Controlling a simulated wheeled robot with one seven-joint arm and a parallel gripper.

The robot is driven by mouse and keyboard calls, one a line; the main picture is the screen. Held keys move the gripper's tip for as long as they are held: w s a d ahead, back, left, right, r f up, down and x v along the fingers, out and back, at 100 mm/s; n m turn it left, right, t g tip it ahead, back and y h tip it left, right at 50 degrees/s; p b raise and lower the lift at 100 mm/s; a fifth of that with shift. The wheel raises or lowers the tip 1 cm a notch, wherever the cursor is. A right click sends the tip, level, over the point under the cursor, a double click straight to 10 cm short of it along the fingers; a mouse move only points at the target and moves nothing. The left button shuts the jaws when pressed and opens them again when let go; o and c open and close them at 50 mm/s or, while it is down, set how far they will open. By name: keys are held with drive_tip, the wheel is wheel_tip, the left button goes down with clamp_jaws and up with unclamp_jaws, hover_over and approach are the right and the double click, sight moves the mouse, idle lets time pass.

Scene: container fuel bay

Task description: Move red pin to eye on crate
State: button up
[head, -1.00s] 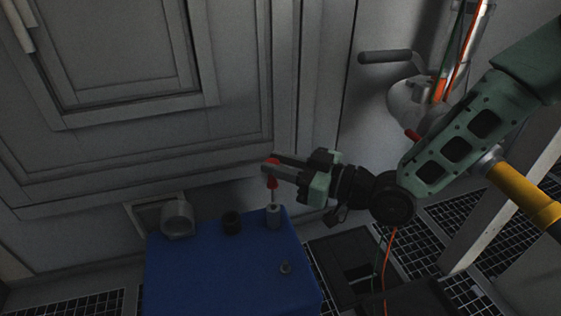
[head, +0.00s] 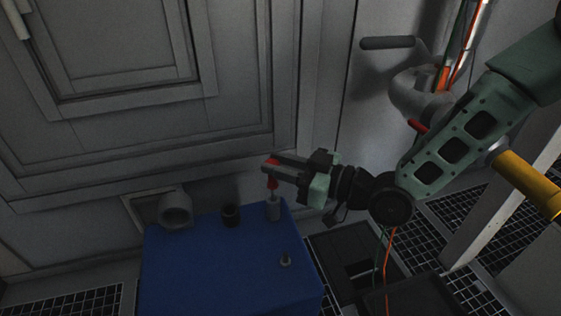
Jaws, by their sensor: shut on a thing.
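My gripper (head: 270,163) is shut on the top of the red pin (head: 272,182), at the back right of the blue crate (head: 215,270). The pin hangs upright, and its thin pale shaft points down at a grey cylinder (head: 273,211) on the crate top. The shaft's lower end meets the cylinder's top in the picture; I cannot tell whether it is inside. A small grey fitting (head: 285,261) stands nearer on the crate's right side; it is too small to tell whether it is the eye.
A dark cup-like cylinder (head: 231,215) and a larger grey pipe piece (head: 175,210) stand along the crate's back edge. The panelled wall (head: 110,150) rises close behind. A grey lever handle (head: 388,43) juts from the wall at upper right. The crate's front top is clear.

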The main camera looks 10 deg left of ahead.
drive_tip(key=shift+f+b, duration=0.9)
drive_tip(key=shift+f, duration=0.45)
drive_tip(key=shift+f, duration=0.2)
drive_tip(key=shift+f+b, duration=0.3)
drive_tip(key=shift+f, duration=0.1)
drive_tip(key=o, duration=1)
drive_tip(key=shift+r, duration=0.1)
drive_tip(key=shift+o, duration=0.2)
drive_tip(key=shift+d, duration=0.1)
